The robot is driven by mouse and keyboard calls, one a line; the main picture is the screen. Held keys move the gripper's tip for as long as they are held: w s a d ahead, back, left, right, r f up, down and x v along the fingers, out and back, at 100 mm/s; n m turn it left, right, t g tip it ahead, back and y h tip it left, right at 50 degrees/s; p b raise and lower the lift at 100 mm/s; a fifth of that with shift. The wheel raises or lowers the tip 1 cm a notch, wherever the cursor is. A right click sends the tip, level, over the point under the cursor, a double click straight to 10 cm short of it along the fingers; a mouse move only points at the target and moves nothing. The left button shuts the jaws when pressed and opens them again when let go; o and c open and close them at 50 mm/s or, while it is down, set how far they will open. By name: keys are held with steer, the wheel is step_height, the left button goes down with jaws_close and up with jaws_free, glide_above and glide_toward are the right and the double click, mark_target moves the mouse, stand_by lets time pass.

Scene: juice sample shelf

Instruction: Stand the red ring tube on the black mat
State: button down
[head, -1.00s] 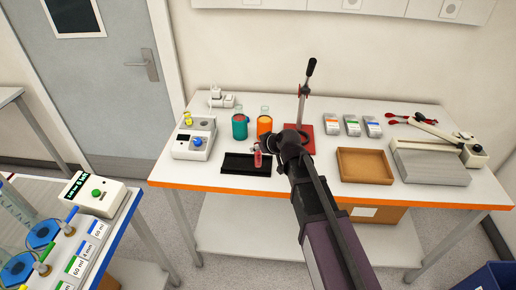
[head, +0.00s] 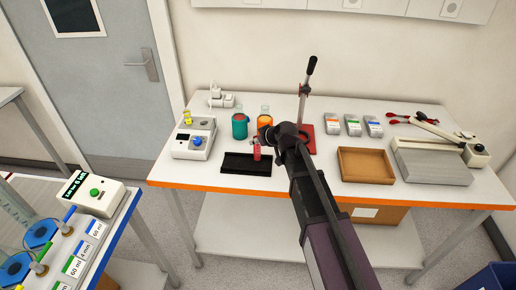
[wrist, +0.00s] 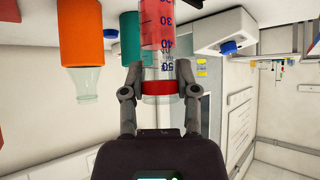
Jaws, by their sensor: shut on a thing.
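The red ring tube (head: 257,153) is held by my gripper (head: 265,138) over the right part of the black mat (head: 238,165). In the wrist view, which is upside down, the clear graduated tube (wrist: 160,25) holds red liquid and has a red ring (wrist: 160,87) near its top. The fingers of my gripper (wrist: 158,76) are shut on the tube near the ring. The tube looks roughly upright. Its lower end is outside the wrist view, and I cannot tell whether it touches the mat.
An orange-wrapped bottle (head: 264,125) and a teal-wrapped bottle (head: 239,127) stand just behind. A white device with a blue knob (head: 195,142) stands left of the mat. A red-based press (head: 304,137) and a wooden tray (head: 366,152) lie to the right.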

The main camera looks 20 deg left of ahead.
steer(key=shift+f+b, duration=1.05)
steer(key=shift+f, duration=0.3)
steer(key=shift+f, duration=0.1)
steer(key=shift+c, duration=1.8)
jaws_free()
steer(key=shift+r, duration=0.2)
steer(key=shift+s+d+r+p, duration=0.3)
steer(key=shift+d+r+p, duration=0.15)
steer(key=shift+p, duration=0.1)
steer(key=p+v, duration=0.7)
steer(key=v, duration=0.3)
steer(key=shift+s+d+r, duration=0.15)
steer(key=shift+d+r, duration=0.05)
